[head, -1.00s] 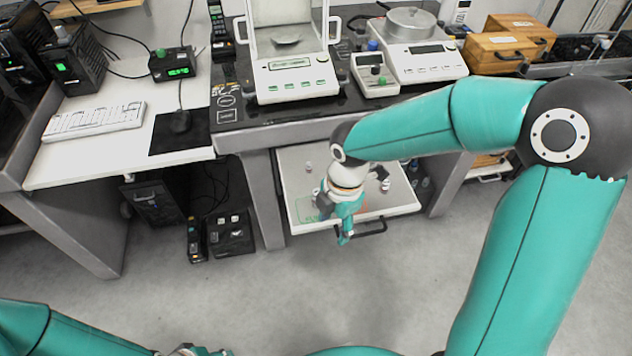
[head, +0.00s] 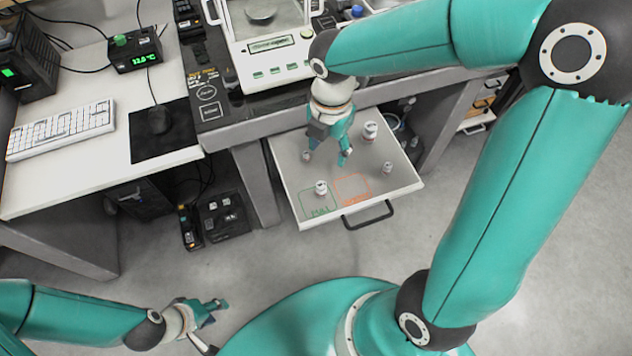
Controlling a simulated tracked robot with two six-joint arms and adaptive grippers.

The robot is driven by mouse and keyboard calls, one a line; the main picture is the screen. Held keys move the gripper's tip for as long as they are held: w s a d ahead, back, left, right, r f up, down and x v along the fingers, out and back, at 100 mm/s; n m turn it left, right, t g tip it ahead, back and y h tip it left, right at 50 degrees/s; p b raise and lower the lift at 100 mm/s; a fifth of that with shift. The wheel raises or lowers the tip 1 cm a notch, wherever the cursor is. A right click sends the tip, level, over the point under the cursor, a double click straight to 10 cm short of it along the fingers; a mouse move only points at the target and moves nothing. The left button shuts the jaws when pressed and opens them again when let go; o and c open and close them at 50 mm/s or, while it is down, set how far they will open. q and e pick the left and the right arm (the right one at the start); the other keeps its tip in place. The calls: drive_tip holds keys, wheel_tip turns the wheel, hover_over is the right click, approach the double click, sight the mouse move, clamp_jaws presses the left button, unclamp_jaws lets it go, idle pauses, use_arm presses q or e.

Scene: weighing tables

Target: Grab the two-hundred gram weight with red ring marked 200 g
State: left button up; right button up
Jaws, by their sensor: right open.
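Several small weights stand in the open drawer (head: 290,180). A larger white weight (head: 370,131) is at its back right. A smaller weight (head: 387,168) with a reddish tint is at the right. Marks and ring colours are too small to read, so I cannot tell which is 200 g. My left gripper (head: 216,324) looks open and empty, low at the bottom left, far from the drawer.
An orange-outlined area (head: 352,187) on the drawer floor is bare. The drawer's black handle (head: 368,216) sticks out in front. Above is the dark bench with a balance (head: 268,50). A white desk with a keyboard (head: 62,130) is at left. The floor in front is clear.

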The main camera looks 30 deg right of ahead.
sight(322, 184)
drive_tip(key=f, duration=0.3)
drive_tip(key=f+b, duration=0.1)
drive_tip(key=f, duration=0.6)
drive_tip(key=shift+w+a+f, duration=0.15)
drive_tip(key=shift+w+a, duration=0.1)
drive_tip(key=shift+a, duration=0.1)
drive_tip(key=shift+s+a+f+b, duration=0.15)
drive_tip(key=shift+f+b, duration=0.25)
drive_tip(key=shift+f, duration=0.95)
drive_tip(key=shift+s+a+f+b, duration=0.15)
drive_tip(key=shift+f+b, duration=0.25)
drive_tip(key=shift+f, duration=0.9)
drive_tip(key=shift+w, duration=0.1)
clamp_jaws()
